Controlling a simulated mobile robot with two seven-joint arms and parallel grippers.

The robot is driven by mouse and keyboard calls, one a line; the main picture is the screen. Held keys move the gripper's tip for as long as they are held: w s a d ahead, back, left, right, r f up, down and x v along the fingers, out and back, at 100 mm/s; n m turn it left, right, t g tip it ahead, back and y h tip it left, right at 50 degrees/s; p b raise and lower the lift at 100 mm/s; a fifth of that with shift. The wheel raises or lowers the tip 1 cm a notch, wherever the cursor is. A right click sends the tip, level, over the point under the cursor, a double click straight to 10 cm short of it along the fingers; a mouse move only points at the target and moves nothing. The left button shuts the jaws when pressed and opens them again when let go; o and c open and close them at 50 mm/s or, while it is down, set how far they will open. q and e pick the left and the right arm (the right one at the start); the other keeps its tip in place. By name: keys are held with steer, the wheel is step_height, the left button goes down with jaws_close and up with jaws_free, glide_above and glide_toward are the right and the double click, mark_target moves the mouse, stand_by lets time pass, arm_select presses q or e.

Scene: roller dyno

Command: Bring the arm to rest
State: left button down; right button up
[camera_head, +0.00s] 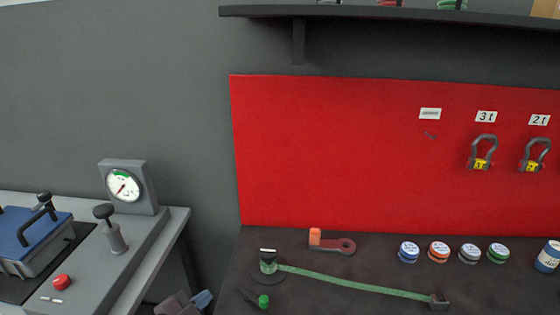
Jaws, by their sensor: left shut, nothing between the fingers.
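At the bottom edge, between the two benches, a partly cut-off mauve-grey shape with a bluish end seems to be my left gripper (203,299). It looks shut, with nothing seen between its fingers. It is low, left of the dark bench with the green strap, and apart from the things on that bench. The rest of my left arm is out of the picture. My right gripper is not in view.
The dark bench (360,272) carries a green strap (350,284), a red-handled tool (333,245) and several small tins. The grey bench (180,222) at left holds a gauge (124,186), a black-knobbed lever (112,230) and a red button (62,282). Shackles (482,154) hang on the red board (330,150).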

arm_select(q)
steer(key=s+a+f+n+g+y, duration=0.1)
steer(key=s+a+f+n+y, duration=0.3)
steer(key=s+n, duration=0.3)
steer(key=s+a+f+n+y, duration=0.3)
steer(key=s+a+f+n, duration=0.3)
steer(key=s, duration=0.5)
steer(key=shift+f+n+g+y, duration=0.4)
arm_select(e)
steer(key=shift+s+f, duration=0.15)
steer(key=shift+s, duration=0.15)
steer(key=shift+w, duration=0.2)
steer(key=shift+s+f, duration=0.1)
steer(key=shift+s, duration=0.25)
